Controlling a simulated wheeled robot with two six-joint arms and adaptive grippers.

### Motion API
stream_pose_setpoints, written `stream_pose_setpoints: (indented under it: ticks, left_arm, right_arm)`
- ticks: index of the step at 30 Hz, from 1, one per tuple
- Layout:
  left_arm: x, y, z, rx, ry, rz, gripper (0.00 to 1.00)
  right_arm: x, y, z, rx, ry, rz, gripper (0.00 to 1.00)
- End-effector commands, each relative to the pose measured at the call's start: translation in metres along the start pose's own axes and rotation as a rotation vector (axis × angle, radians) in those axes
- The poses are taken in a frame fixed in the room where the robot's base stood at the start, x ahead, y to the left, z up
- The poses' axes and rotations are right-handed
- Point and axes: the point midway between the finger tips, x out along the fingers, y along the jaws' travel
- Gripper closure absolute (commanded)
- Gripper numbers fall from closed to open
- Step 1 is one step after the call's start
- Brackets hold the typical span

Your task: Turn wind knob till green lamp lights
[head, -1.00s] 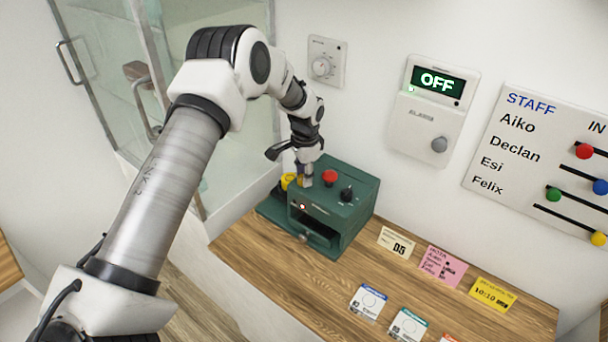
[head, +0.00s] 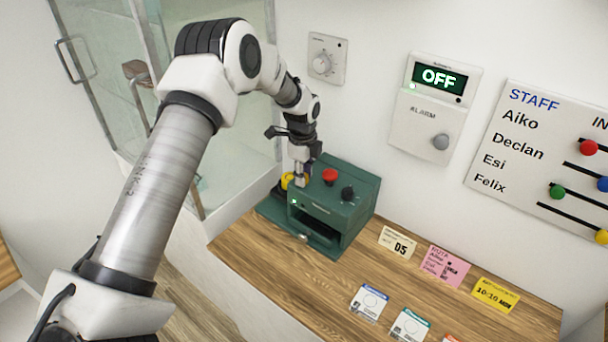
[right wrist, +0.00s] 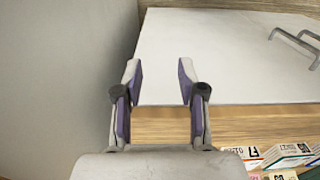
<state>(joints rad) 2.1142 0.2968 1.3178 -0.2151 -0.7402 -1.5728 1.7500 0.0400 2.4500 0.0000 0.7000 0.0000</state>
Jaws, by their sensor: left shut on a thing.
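A dark green box (head: 362,215) stands at the back left of the wooden counter, with an open front slot. A small lamp (head: 294,202) on its upper front glows green. My left gripper (head: 302,180) points down onto the left of the box top and is shut on the wind knob, which the fingers mostly hide. A red button (head: 330,176) and a black knob (head: 348,193) sit to its right, clear of the fingers. My right gripper (right wrist: 160,80) is open and empty in the right wrist view.
Cards such as a yellow one (head: 494,294) lie on the counter (head: 300,285). The wall holds a dial (head: 320,64), an alarm panel reading OFF (head: 425,125) and a staff board (head: 525,150). A glass door (head: 205,100) is behind my left arm.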

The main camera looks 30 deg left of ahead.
Motion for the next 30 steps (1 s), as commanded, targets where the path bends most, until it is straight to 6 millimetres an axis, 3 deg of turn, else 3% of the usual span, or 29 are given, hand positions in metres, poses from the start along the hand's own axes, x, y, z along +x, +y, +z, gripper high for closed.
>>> stream_pose_setpoints:
  ticks: [15,30]
  left_arm:
    - [0.0037,0.004,0.0005,0.413,0.024,0.009,1.0]
    - [0.0027,0.0038,0.0009,0.533,0.029,0.008,1.0]
  right_arm:
    - [0.0102,0.0001,0.0,0.0,0.0,0.0,0.6]
    - [0.0121,0.0001,0.0,0.0,0.0,0.0,0.6]
